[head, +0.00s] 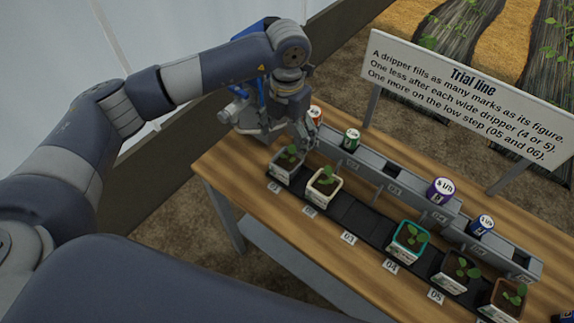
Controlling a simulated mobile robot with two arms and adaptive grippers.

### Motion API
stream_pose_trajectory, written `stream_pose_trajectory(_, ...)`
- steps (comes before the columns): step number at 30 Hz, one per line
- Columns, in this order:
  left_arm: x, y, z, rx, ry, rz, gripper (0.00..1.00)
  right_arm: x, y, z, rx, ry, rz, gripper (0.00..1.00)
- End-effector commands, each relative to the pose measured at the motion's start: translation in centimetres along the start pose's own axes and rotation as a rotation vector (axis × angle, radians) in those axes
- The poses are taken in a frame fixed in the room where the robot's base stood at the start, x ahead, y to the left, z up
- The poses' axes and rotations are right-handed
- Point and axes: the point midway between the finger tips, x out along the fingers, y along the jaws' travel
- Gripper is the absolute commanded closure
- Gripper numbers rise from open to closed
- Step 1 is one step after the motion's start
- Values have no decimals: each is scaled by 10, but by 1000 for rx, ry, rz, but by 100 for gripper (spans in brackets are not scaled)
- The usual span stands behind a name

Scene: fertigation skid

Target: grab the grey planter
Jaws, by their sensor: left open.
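The grey planter (284,173) holds a small green seedling and stands at the left end of the black tray strip on the wooden table. My left gripper (303,139) comes down from above, just behind and over this planter. Its jaws are open, and I see nothing between them. The fingertips overlap the area by the seedling in the picture, so I cannot tell whether they touch the planter. My right gripper is not in view.
A cream planter (325,190) stands close to the right, then an empty stretch (352,215), then a teal planter (404,246) and two more planters. Behind them a grey rail (372,168) carries red, green, purple and blue drippers. A sign (470,95) stands at the back.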

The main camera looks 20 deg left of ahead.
Motion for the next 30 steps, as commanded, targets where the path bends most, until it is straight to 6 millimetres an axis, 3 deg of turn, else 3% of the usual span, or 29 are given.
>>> stream_pose_trajectory(6,35,-2,-2,1,4,-4,19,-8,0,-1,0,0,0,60)
stream_pose_trajectory(14,55,-3,-3,2,4,-5,19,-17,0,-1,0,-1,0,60)
stream_pose_trajectory(21,90,-5,-5,3,2,-7,19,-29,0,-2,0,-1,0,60)
stream_pose_trajectory(30,98,-5,-5,4,0,-7,19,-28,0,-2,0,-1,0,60)
